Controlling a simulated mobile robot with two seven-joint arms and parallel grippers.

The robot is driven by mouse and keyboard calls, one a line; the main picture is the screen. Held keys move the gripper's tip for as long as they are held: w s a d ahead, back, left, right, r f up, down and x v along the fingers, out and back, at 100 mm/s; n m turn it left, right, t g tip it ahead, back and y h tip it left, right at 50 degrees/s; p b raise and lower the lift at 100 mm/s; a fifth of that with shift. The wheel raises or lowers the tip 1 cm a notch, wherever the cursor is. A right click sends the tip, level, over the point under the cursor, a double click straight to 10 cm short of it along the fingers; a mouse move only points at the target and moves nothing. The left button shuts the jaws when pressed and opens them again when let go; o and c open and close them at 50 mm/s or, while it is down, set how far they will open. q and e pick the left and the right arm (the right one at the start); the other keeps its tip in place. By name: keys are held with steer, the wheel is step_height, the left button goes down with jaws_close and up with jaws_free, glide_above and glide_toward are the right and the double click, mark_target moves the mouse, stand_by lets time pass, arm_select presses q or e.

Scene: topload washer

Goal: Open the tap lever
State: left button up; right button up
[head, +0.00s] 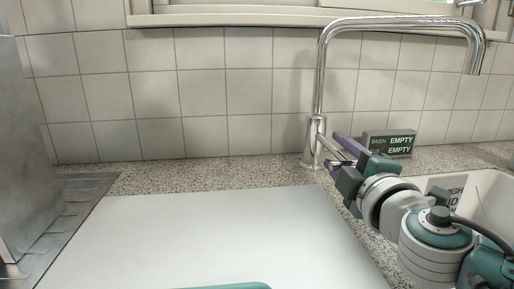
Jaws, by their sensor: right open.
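A tall chrome tap (320,75) stands on the speckled counter against the tiled wall, its spout arching to the right. My right gripper (334,149) is at the tap's base, coming in from the lower right. Its purple fingers are apart, pointing at the tap body (316,142). A thin chrome piece, likely the tap lever, seems to show between or behind the fingers. The fingers partly hide it, so I cannot tell whether they touch it. My left gripper is not in view.
A white sink basin (490,190) is at the right. A white flat surface (220,235) fills the front middle. A grey metal block (25,150) stands at the left.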

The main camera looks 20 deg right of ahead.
steer(key=shift+w+d, duration=0.2)
steer(key=shift+w, duration=0.5)
jaws_close()
stand_by(1.0)
